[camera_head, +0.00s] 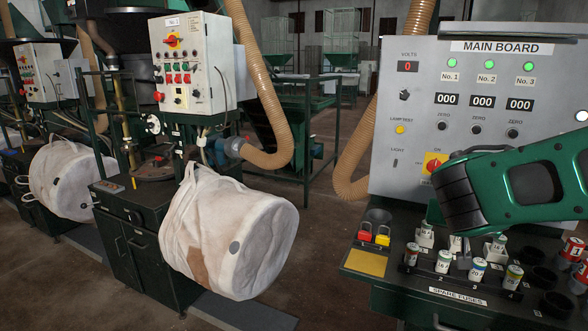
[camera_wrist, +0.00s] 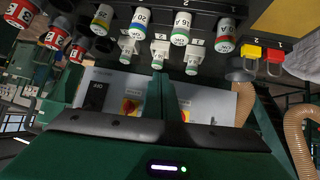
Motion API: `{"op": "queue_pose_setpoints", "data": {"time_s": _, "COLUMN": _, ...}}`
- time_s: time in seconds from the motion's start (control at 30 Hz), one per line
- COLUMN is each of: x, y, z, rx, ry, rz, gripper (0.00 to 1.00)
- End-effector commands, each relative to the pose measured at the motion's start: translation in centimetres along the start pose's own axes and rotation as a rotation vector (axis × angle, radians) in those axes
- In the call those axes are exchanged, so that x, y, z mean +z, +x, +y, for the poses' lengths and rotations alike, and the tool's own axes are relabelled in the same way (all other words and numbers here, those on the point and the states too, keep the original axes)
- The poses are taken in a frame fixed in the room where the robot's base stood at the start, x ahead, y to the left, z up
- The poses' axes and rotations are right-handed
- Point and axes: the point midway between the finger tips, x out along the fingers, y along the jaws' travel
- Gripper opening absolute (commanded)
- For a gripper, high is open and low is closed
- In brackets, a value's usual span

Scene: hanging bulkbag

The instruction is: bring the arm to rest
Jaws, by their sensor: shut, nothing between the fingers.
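My gripper (camera_wrist: 165,76) shows in the wrist view with its two dark green fingers together and nothing between them. In the head view my green arm reaches in from the right, in front of the main board (camera_head: 480,60) and above the spare fuses shelf (camera_head: 457,297). Its black-banded end covers part of the board and shelf, and I cannot make out the fingertips there. Several fuses stand on the shelf below the arm, among them a blue-banded fuse (camera_head: 476,270). The wrist view shows fuses along its top, including a green-banded one (camera_wrist: 182,27). I cannot tell the gap between the fingers and the fuses.
A red padlock (camera_head: 364,232) and a yellow padlock (camera_head: 382,236) are at the shelf's left. A tan hose (camera_head: 350,165) hangs beside the board. A white bulk bag (camera_head: 222,235) hangs at centre left, below a control box (camera_head: 195,65). Floor shows between bag and shelf.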

Motion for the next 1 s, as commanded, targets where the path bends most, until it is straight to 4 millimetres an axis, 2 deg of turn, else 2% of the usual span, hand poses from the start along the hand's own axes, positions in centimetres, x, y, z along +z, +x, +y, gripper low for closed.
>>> {"op": "queue_pose_setpoints", "data": {"time_s": 0.03, "x": 0.9, "y": 0.1, "z": 2.0, "rx": 0.023, "ry": 0.01, "rz": -0.049, "gripper": 0.0}}
{"op": "queue_pose_setpoints", "data": {"time_s": 0.17, "x": 5.1, "y": -0.2, "z": 7.5, "rx": 0.071, "ry": 0.019, "rz": -0.243, "gripper": 0.0}}
{"op": "queue_pose_setpoints", "data": {"time_s": 0.3, "x": 11.4, "y": -3.0, "z": 13.1, "rx": 0.065, "ry": 0.024, "rz": -0.514, "gripper": 0.0}}
{"op": "queue_pose_setpoints", "data": {"time_s": 0.4, "x": 15.3, "y": -5.8, "z": 15.4, "rx": 0.018, "ry": 0.021, "rz": -0.678, "gripper": 0.0}}
{"op": "queue_pose_setpoints", "data": {"time_s": 0.5, "x": 18.0, "y": -8.5, "z": 16.5, "rx": -0.039, "ry": 0.015, "rz": -0.795, "gripper": 0.0}}
{"op": "queue_pose_setpoints", "data": {"time_s": 0.63, "x": 20.0, "y": -10.7, "z": 17.2, "rx": -0.094, "ry": 0.005, "rz": -0.882, "gripper": 0.0}}
{"op": "queue_pose_setpoints", "data": {"time_s": 0.73, "x": 20.5, "y": -11.3, "z": 17.4, "rx": -0.113, "ry": 0.0, "rz": -0.905, "gripper": 0.0}}
{"op": "queue_pose_setpoints", "data": {"time_s": 1.0, "x": 20.5, "y": -11.3, "z": 17.4, "rx": -0.113, "ry": 0.0, "rz": -0.905, "gripper": 0.0}}
